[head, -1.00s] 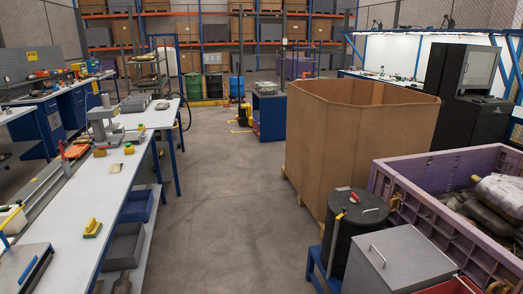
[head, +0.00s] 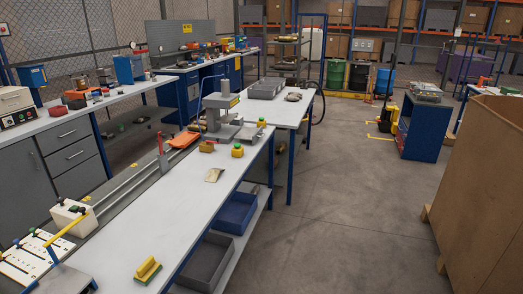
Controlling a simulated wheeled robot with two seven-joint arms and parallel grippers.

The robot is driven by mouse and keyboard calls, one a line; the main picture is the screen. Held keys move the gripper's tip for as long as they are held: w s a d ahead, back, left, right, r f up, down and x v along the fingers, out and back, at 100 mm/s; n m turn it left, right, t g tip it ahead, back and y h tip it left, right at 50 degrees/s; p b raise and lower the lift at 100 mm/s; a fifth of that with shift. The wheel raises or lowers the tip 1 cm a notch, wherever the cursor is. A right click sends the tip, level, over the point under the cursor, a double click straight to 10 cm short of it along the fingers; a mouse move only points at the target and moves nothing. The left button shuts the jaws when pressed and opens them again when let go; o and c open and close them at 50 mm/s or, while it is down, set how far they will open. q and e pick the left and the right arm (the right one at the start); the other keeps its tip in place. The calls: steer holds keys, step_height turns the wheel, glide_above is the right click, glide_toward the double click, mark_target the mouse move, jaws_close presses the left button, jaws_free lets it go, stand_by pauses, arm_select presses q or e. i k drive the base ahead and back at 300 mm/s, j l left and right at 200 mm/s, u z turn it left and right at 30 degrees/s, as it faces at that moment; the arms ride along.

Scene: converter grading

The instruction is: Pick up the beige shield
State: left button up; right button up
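A small flat beige piece (head: 214,174) lies on the white top of the long workbench (head: 190,215), near the middle of the bench. It looks like the beige shield, though it is small in the view. Another brownish-beige item (head: 293,97) lies on the farther table; I cannot tell what it is. Neither of my grippers is in view.
A yellow-green block (head: 147,270) lies at the near end. Blue (head: 235,212) and grey bins sit below. The floor right of the bench is clear up to a large cardboard box (head: 485,190).

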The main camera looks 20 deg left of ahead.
mark_target(212, 175)
steer(key=i+u, duration=0.1)
steer(key=i, duration=0.75)
steer(key=i+l+u, duration=0.1)
steer(key=i, duration=0.8)
steer(key=i+j+u, duration=0.1)
steer(key=u, duration=0.35)
steer(key=i+u, duration=0.4)
steer(key=i+l+u, duration=0.1)
steer(key=u, duration=0.35)
steer(key=i+l+u, duration=0.15)
steer(key=u, duration=0.25)
steer(key=i+l+u, duration=0.2)
steer(key=u, duration=0.25)
steer(key=i, duration=0.1)
